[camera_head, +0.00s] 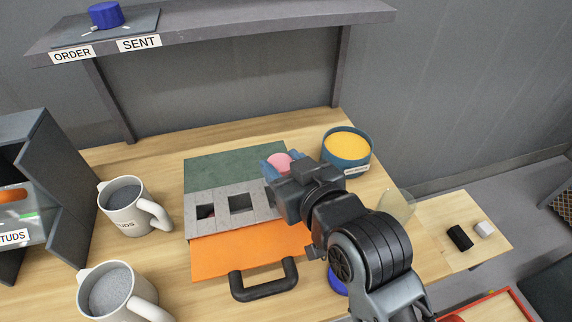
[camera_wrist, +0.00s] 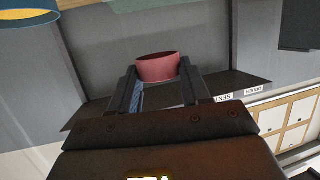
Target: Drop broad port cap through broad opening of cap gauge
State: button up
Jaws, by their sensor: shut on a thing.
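A pink port cap (camera_head: 279,162) is held between the fingertips of my gripper (camera_head: 272,168), above the right part of the cap gauge. In the wrist view the cap (camera_wrist: 157,68) sits upright between the two fingers of my gripper (camera_wrist: 158,84). My gripper hides the right end of the slab, so any opening there cannot be seen.
Two mugs (camera_head: 122,220) with grey contents stand at left. A blue tub (camera_head: 345,160) with a yellow top stands right of my gripper. An orange panel (camera_head: 235,247) with a black handle (camera_head: 262,280) lies in front of the gauge. The shelf (camera_head: 215,36) overhangs behind, with a blue cap (camera_head: 105,15).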

jog(key=shift+f, duration=0.1)
notch_tip(320, 180, down, 7)
jog(key=b, duration=0.5)
dwell(0.7)
jog(key=o, duration=1.1)
jog(key=b+v, duration=0.1)
jog(key=v, duration=0.6)
jog(key=shift+s+d, duration=0.15)
jog(key=shift+s, duration=0.2)
